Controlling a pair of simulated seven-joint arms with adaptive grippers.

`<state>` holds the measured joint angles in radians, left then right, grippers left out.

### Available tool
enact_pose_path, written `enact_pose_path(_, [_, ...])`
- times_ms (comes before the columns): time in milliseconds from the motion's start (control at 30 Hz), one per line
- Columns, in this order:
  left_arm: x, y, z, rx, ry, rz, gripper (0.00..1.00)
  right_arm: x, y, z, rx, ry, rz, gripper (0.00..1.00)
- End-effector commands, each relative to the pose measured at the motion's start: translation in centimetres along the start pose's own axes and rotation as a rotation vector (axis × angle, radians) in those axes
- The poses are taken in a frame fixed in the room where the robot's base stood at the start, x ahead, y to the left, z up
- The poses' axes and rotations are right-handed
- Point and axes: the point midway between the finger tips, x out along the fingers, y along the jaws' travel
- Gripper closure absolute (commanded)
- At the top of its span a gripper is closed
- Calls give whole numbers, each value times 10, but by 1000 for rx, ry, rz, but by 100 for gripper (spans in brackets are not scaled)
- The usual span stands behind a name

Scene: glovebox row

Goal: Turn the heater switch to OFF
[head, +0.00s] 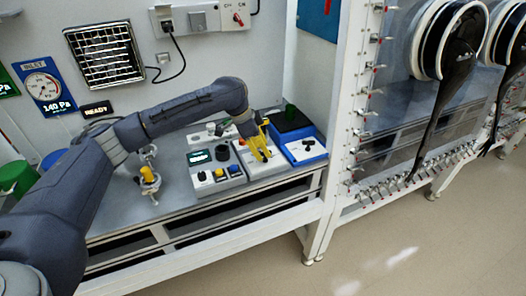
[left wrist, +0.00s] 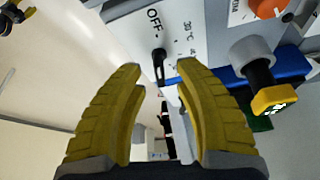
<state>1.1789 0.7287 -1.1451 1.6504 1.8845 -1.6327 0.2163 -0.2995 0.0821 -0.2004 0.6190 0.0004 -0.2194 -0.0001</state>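The heater switch (left wrist: 159,66) is a small black lever knob on a pale panel (left wrist: 122,22) in the left wrist view. The word OFF and a dot are printed above it, and a 20 °C mark is to its right. Which mark it points to is hard to tell. My left gripper (left wrist: 160,66) has its two yellow fingers spread, one on each side of the knob, with gaps showing. In the head view my left gripper (head: 260,146) is over a pale box (head: 265,170) on the bench; the switch itself is hidden or too small there. My right gripper is not in view.
A grey control box (head: 214,173) stands left of the pale box, and a blue-sided box (head: 305,150) stands right. A clamp stand with a yellow part (head: 147,175) is further left. In the left wrist view, a yellow-and-black knob (left wrist: 272,99) is near the right finger.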

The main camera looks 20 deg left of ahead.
Motion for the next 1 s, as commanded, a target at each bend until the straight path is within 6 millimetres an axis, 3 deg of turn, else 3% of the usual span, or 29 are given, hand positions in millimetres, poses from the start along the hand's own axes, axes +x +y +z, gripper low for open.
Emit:
enact_pose_path(533, [-88,0,0,0,1,-2,67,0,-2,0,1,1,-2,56])
enact_pose_path(733, [-104,0,0,0,0,0,67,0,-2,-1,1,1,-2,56])
enact_pose_path(1000, [-109,1,0,0,0,1,67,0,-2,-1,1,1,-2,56])
